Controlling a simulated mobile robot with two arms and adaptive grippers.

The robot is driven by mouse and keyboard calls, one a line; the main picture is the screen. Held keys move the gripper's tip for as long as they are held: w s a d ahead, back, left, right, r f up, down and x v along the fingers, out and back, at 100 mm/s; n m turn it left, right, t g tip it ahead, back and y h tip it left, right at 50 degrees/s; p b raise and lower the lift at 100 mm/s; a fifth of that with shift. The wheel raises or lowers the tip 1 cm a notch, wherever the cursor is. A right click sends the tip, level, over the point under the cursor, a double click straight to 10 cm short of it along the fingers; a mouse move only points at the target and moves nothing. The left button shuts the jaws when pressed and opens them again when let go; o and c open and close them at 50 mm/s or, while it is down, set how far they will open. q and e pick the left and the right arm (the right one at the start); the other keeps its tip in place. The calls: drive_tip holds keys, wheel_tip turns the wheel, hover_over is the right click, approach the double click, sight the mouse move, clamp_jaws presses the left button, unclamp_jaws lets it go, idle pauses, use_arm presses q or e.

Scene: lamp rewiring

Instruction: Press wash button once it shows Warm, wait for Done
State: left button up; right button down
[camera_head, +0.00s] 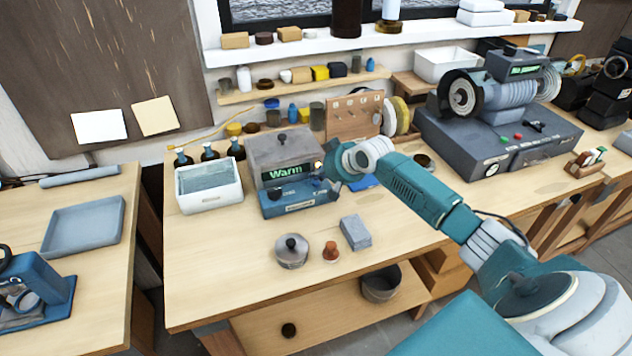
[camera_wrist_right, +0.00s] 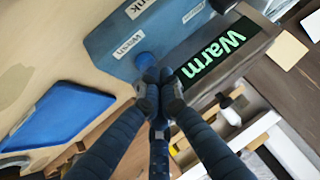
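The washing machine (camera_head: 283,150) is a grey box on a blue base, standing on the middle bench. Its dark display shows "Warm" in green, and the same display (camera_wrist_right: 215,58) reads "Warm" in the right wrist view. A round blue button (camera_wrist_right: 147,62) sits beside the "Wash" label on the blue panel. My right gripper (camera_head: 323,167) is at the machine's right front. In the right wrist view its fingertips (camera_wrist_right: 160,80) are together and empty, right at the button and partly overlapping it. I cannot tell whether they touch it. My left gripper is not in view.
A white bin (camera_head: 209,198) stands left of the machine, with dark bottles behind. A lidded round pot (camera_head: 291,263), a small orange-brown knob (camera_head: 331,252) and a grey block (camera_head: 355,233) lie in front. A blue tray (camera_wrist_right: 62,115) lies beside the machine. The bench's front left is clear.

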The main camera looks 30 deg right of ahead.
sight(318, 183)
drive_tip(key=shift+f, duration=0.5)
idle(0.5)
drive_tip(key=shift+r, duration=0.1)
drive_tip(key=shift+r+p, duration=0.8)
wheel_tip(318, 183, up, 5)
drive_tip(key=p, duration=0.5)
drive_tip(key=shift+r, duration=0.1)
idle(0.3)
idle(0.4)
